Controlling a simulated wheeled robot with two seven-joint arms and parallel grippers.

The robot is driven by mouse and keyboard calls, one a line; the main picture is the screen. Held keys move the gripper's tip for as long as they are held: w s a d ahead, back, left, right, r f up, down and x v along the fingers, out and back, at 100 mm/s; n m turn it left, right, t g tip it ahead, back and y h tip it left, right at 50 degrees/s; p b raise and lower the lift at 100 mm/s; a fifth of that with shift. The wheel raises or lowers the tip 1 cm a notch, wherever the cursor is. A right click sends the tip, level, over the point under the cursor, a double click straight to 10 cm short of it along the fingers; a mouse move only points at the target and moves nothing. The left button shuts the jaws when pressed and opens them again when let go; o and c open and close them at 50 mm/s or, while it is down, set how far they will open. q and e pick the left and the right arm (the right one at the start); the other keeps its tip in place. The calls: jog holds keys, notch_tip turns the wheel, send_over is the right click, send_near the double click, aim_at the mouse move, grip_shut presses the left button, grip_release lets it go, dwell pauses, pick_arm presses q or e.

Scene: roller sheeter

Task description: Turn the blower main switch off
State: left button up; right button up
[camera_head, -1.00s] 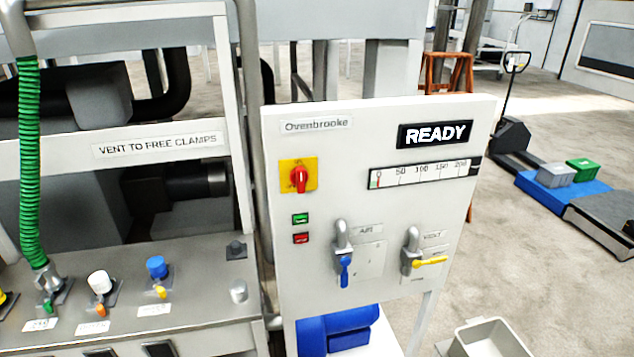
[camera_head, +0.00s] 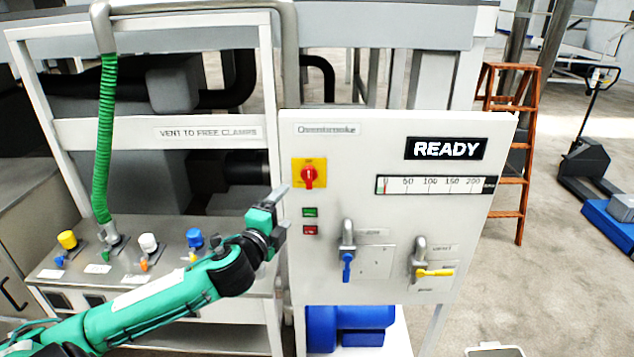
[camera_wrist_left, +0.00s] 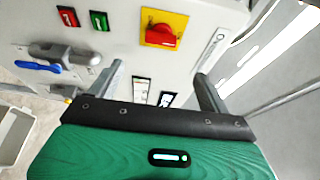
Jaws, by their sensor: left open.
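I cannot read the small lettering at the switch. My right gripper is not in view.
Green (camera_head: 310,212) and red (camera_head: 310,230) buttons sit below the switch. A blue-handled lever (camera_head: 347,262) and a yellow-handled lever (camera_head: 432,272) are lower on the panel. A READY display (camera_head: 445,149) and gauge are at right. A green hose (camera_head: 105,140) stands left.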

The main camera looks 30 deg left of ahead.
aim_at(307, 180)
pick_arm(q)
jog(key=w+p, duration=0.2)
jog(key=w, duration=0.2)
jog(key=w+a+p, duration=0.1)
jog(key=w+p, duration=0.1)
jog(key=w, duration=0.2)
jog(key=w+a+p, duration=0.1)
jog(key=w+p, duration=0.1)
jog(key=w, duration=0.3)
jog(key=shift+a+r, duration=0.15)
jog(key=shift+w, duration=0.35)
jog(key=c, duration=0.9)
jog(key=shift+c, duration=0.5)
